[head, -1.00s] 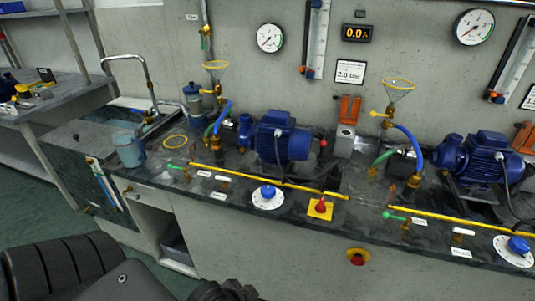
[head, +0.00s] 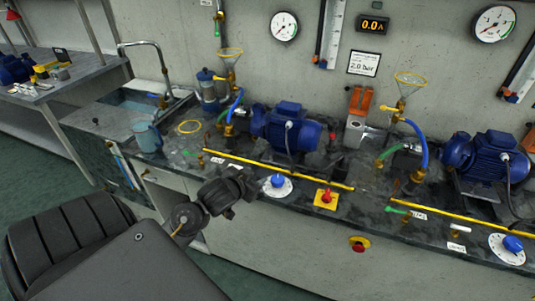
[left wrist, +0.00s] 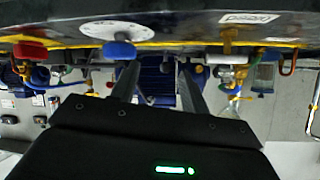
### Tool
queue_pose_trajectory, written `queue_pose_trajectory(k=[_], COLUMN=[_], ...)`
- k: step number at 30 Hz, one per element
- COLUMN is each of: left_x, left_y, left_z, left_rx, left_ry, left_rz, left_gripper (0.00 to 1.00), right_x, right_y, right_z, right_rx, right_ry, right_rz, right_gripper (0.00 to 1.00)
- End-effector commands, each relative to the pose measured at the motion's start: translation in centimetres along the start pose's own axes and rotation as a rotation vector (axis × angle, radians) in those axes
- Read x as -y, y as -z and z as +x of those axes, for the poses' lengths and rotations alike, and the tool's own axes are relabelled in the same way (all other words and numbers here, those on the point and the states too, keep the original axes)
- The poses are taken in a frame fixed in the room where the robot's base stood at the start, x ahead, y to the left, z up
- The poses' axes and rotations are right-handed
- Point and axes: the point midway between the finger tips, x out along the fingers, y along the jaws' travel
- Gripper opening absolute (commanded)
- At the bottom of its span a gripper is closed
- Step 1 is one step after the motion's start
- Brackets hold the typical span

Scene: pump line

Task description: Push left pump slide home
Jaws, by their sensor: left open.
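The left pump (head: 286,127) is a blue motor on a dark base on the bench, behind a yellow rail (head: 255,166). Its slide is dark and mostly hidden under it, so I cannot tell its position. My left gripper (head: 240,190) is at the bench's front edge, left of the blue-knobbed dial (head: 278,183) and apart from the pump. In the upside-down left wrist view, its fingers (left wrist: 158,84) are spread with nothing held, and the blue pump (left wrist: 160,68) shows beyond them. My right gripper is out of view.
A red button on a yellow plate (head: 325,198) sits right of the dial. A second blue pump (head: 490,157) stands at the right. A blue-grey jug (head: 147,137) and a sink are at the left.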

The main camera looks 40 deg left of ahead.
Motion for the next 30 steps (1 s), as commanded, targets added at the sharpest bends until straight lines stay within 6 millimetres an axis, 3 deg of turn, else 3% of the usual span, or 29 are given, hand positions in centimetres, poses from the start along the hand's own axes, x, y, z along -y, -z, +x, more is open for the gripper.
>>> queue_pose_trajectory(k=[3, 8, 17, 30], left_x=[1.4, 2.2, 2.4, 2.5], left_y=[2.1, 3.4, 3.6, 4.4], left_z=[0.6, 0.8, 2.0, 9.6], left_rx=[-0.060, -0.097, -0.101, -0.100], left_ry=[0.011, 0.017, 0.018, 0.018], left_rz=[-0.007, -0.014, -0.018, -0.018], left_gripper=[0.45, 0.45, 0.45, 0.45], right_x=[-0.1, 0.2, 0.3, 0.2], right_y=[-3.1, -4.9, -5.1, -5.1], right_z=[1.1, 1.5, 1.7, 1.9], right_rx=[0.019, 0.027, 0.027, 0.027], right_ry=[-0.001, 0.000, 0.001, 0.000], right_rz=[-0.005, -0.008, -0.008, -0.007], right_gripper=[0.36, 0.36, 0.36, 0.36])
